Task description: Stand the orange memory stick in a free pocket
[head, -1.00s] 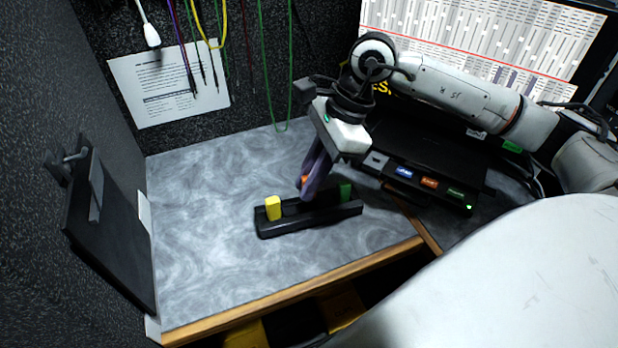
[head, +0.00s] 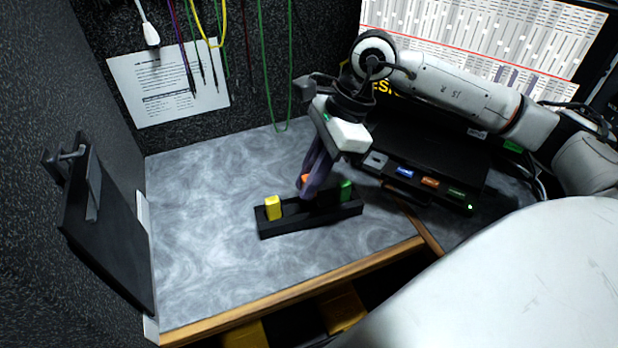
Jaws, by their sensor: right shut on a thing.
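The orange memory stick (head: 305,179) shows as a small orange patch between the fingers of my right gripper (head: 307,188). The gripper is shut on it and points down over the middle of the black pocket holder (head: 310,224). The fingers hide most of the stick, and I cannot tell whether its lower end is inside a pocket. A yellow stick (head: 273,208) stands in the left end of the holder. A green stick (head: 346,190) stands near its right end. My left gripper is not in view.
A black device (head: 430,180) with lit coloured slots stands to the right of the holder. A black hinged panel (head: 105,235) is at the left wall. Cables (head: 265,70) hang at the back. The grey worktop (head: 200,250) is clear left and front of the holder.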

